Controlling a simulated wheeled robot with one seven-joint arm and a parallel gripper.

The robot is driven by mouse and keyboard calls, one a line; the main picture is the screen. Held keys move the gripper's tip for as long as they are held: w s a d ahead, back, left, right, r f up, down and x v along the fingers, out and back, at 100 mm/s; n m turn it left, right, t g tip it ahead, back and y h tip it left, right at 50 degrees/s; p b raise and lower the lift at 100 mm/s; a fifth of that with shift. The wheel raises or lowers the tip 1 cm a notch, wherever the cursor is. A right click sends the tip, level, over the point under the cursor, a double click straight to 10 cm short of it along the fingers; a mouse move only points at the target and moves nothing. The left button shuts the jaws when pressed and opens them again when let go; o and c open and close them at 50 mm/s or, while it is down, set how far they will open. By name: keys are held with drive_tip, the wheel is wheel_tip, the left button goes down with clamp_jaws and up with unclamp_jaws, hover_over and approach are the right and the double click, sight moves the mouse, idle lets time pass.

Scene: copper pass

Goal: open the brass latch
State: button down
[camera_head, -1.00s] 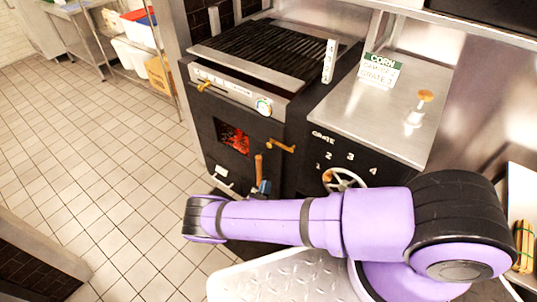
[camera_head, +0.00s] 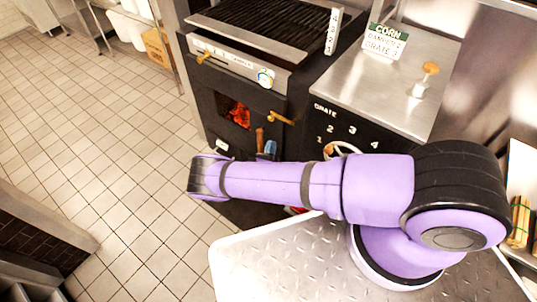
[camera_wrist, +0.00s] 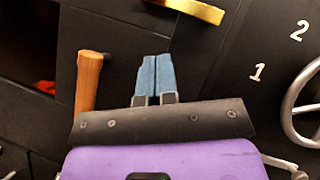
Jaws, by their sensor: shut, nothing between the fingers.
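The brass latch (camera_head: 281,118) is a short gold bar at the upper right of the black firebox door, with red embers showing in the window. In the wrist view the latch (camera_wrist: 195,8) is at the top edge, partly cut off. My gripper (camera_wrist: 154,76) has blue fingers pressed together, empty, below and left of the latch and apart from it in the picture. In the head view its blue fingertips (camera_head: 269,148) show just above my purple arm, below the latch. A wooden handle (camera_wrist: 89,82) stands left of the fingers.
A spoked wheel (camera_head: 342,149) with painted grate numbers is to the right of the latch. A grill (camera_head: 265,42) and a steel counter (camera_head: 375,95) are above. A brass lever (camera_head: 203,57) sits at the panel's upper left. Tiled floor (camera_head: 110,140) is clear on the left.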

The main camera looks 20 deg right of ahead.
sight(275, 117)
drive_tip(key=shift+w+d+r, duration=0.25)
drive_tip(key=shift+w+r, duration=0.5)
drive_tip(key=shift+r, duration=0.15)
drive_tip(key=shift+w+d+r, duration=0.25)
drive_tip(key=shift+w+r, duration=0.5)
drive_tip(key=shift+r, duration=0.15)
drive_tip(key=shift+w+d+r, duration=0.25)
drive_tip(key=shift+w+r, duration=0.5)
drive_tip(key=shift+r, duration=0.15)
